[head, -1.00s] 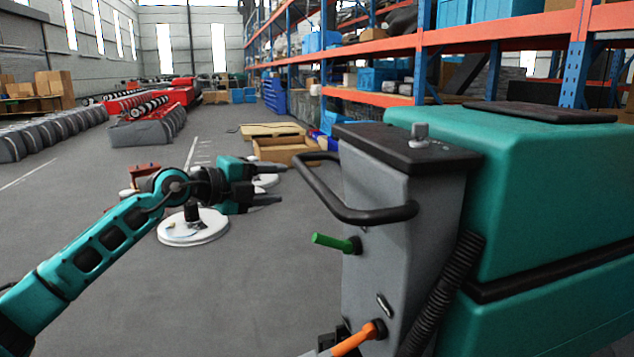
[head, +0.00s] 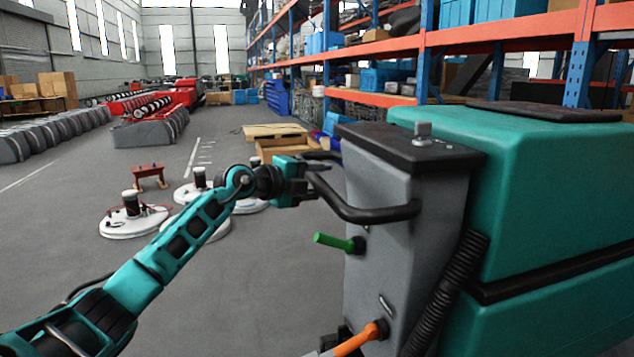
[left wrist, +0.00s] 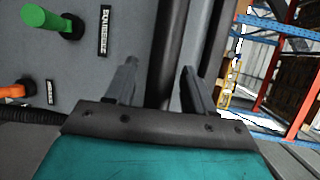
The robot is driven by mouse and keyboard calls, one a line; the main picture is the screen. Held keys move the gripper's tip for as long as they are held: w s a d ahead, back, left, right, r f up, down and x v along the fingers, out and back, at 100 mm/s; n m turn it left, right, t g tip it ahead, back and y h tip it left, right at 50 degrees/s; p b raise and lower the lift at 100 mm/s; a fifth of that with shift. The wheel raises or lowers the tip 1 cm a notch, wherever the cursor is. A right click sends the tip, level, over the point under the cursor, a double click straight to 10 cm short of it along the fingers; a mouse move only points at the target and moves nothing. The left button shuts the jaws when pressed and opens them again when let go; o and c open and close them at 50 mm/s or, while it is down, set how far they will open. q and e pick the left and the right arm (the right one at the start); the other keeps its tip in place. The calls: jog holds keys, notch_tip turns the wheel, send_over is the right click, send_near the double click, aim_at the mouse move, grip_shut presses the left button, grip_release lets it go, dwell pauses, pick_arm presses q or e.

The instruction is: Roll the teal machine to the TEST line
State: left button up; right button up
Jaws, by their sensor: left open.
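The teal machine (head: 560,160) stands at the right, with a grey rear panel (head: 385,260) and a black looped handle (head: 375,213). A green lever (head: 335,241) and an orange lever (head: 358,341) stick out of the panel. Both levers also show at the left of the left wrist view. My left gripper (head: 314,176) is at the far left part of the handle, open. In the left wrist view its two fingers (left wrist: 160,88) stand apart, with the dark handle bar (left wrist: 172,45) running between them. No TEST lettering is readable. My right gripper does not show.
Round white floor-machine discs (head: 132,222) lie on the floor left of the machine, beside a small brown stand (head: 149,176). Wooden pallets (head: 277,133) lie behind the handle. White floor marks (head: 203,155) show farther back. Blue and orange shelving lines the right.

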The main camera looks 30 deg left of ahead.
pick_arm(q)
jog(key=shift+c, duration=0.2)
grip_shut()
dwell(0.3)
dwell(0.3)
